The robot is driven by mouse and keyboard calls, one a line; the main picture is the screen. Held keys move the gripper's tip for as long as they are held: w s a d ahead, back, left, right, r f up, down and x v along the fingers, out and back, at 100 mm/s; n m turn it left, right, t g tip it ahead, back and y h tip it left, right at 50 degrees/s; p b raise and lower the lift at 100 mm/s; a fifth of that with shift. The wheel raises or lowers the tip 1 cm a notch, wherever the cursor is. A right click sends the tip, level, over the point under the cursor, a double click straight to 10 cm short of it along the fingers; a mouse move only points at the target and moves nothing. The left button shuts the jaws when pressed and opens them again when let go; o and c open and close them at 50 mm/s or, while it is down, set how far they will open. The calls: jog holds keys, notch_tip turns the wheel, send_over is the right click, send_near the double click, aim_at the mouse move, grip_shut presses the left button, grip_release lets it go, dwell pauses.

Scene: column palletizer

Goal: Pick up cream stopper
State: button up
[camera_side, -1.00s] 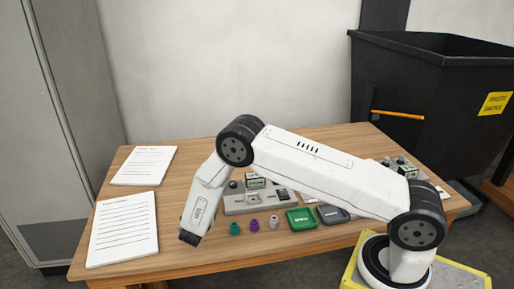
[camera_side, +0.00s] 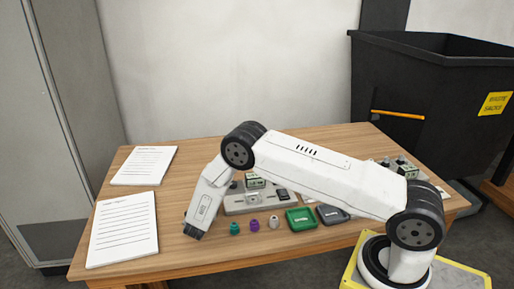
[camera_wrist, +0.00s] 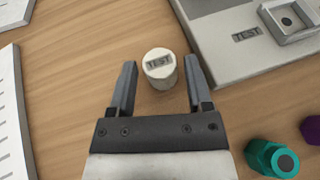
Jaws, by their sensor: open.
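I cannot tell how high the fingertips are above the table. In the side view my gripper (camera_side: 194,232) is low over the table's left part, and this stopper does not show there.
A teal piece (camera_side: 235,229), a purple piece (camera_side: 254,225) and a pale piece (camera_side: 273,222) stand right of my gripper. A grey panel (camera_wrist: 225,50) lies behind them. Green (camera_side: 301,220) and dark (camera_side: 332,214) trays lie further right. Paper sheets (camera_side: 123,230) lie at left.

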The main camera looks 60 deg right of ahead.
jog(key=shift+x, duration=1.9)
jog(key=shift+a, duration=0.1)
jog(key=shift+c, duration=0.3)
grip_shut()
jog(key=shift+r, duration=0.7)
jog(key=s+a+r, duration=0.2)
jog(key=s+r, duration=0.9)
jog(key=s, duration=0.3)
jog(key=shift+r, duration=0.25)
